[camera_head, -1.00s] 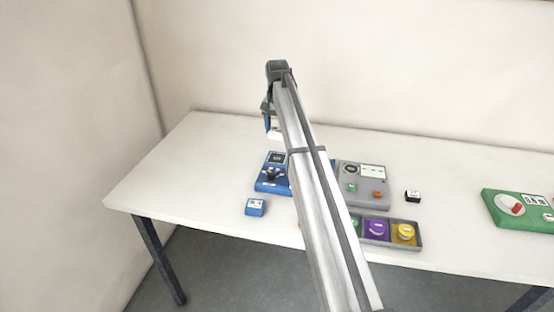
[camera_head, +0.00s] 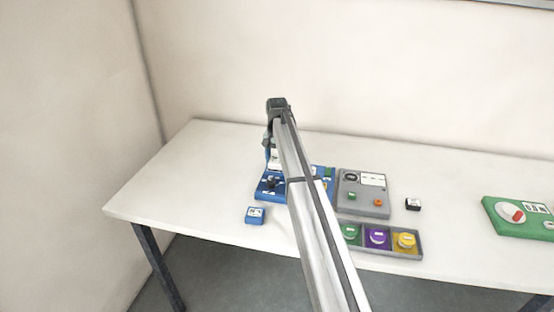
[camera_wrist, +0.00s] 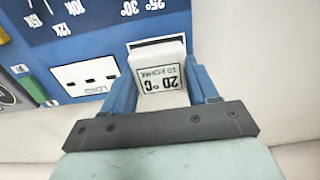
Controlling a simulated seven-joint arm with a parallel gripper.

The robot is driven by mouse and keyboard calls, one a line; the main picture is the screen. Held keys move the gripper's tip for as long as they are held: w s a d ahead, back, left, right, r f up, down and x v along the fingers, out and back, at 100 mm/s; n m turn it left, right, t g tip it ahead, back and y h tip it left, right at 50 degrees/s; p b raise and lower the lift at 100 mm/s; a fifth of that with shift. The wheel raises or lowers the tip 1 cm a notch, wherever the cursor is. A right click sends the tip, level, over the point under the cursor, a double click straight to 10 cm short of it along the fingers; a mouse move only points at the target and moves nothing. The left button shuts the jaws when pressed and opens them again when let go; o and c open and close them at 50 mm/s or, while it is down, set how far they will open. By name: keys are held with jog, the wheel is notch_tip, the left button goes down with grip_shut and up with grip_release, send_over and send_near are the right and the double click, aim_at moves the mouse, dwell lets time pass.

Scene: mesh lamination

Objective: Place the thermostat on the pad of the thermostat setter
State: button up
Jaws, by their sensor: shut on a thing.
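The thermostat (camera_wrist: 162,88) is a small white block with a "20°C" label, upside down in the wrist view. My gripper (camera_wrist: 164,84) is shut on it, with one blue finger on each side. The thermostat setter is a blue panel (camera_wrist: 75,22) with printed temperature and resistance values. In the wrist view the thermostat is over or against a dark-edged white area (camera_wrist: 156,42) of the panel; I cannot tell whether they touch. In the head view my gripper (camera_head: 271,160) is just above the blue setter (camera_head: 268,193), which my arm partly hides.
A grey device (camera_head: 362,205) stands right of the setter. A tray (camera_head: 418,243) with green, purple and yellow round pieces is in front. A small blue block (camera_head: 255,215), a black block (camera_head: 413,204) and a green device (camera_head: 500,220) are on the white table (camera_head: 160,190).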

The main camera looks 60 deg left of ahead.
aim_at(277, 160)
jog(key=shift+f, duration=0.25)
jog(key=o, duration=1.1)
notch_tip(277, 160, up, 12)
jog(key=shift+r, duration=0.2)
